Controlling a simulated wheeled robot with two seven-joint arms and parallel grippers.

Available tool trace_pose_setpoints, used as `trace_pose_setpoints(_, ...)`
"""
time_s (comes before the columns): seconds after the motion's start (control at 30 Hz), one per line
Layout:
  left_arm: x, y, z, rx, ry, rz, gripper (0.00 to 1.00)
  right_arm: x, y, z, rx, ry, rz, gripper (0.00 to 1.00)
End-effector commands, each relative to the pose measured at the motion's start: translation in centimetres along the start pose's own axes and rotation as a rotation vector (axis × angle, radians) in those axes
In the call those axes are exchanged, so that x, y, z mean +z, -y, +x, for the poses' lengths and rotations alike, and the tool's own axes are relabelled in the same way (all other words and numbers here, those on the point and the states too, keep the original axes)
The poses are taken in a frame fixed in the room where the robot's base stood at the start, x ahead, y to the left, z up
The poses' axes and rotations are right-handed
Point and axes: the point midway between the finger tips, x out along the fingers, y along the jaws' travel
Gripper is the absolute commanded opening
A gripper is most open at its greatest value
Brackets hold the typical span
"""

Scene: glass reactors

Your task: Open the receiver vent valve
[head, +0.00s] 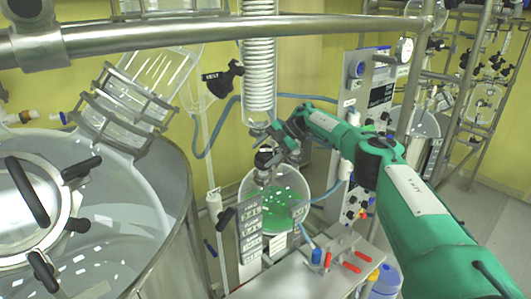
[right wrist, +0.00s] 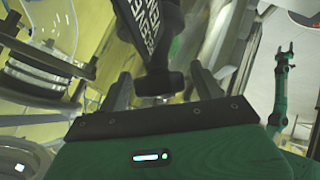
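My right gripper (head: 277,139) is at the black fittings just above the round glass receiver (head: 270,205), which holds green material. In the right wrist view, the gripper (right wrist: 161,80) is open, with its two black fingers apart. A black valve handle (right wrist: 158,82) is between the fingers, with no clear contact on either side. A black tag with white lettering (right wrist: 152,22) is just beyond the handle; its text is too blurred to read fully. In the same view, what looks like my left gripper (right wrist: 285,50) is small and far off at the right, with nothing visible in it.
A large steel vessel (head: 178,185) with a clamped lid fills the left. A coiled glass condenser (head: 259,65) hangs above the receiver. Another black valve (head: 226,78) with a tag is left of it. A steel pipe (head: 200,33) crosses above. A control panel (head: 372,95) stands behind my right arm.

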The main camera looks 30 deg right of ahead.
Motion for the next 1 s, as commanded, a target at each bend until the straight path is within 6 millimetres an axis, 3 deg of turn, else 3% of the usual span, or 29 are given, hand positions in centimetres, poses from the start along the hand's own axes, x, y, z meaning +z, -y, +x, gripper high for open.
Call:
trace_pose_setpoints(0.47,-0.1,0.0,-1.0,0.0,0.0,0.0,0.67,-0.1,0.0,-0.3,0.052,0.002,0.035,0.67)
trace_pose_setpoints(1.0,-0.3,0.1,-3.2,0.0,0.0,0.0,0.67,0.0,0.0,-0.2,0.365,0.001,0.233,0.67)
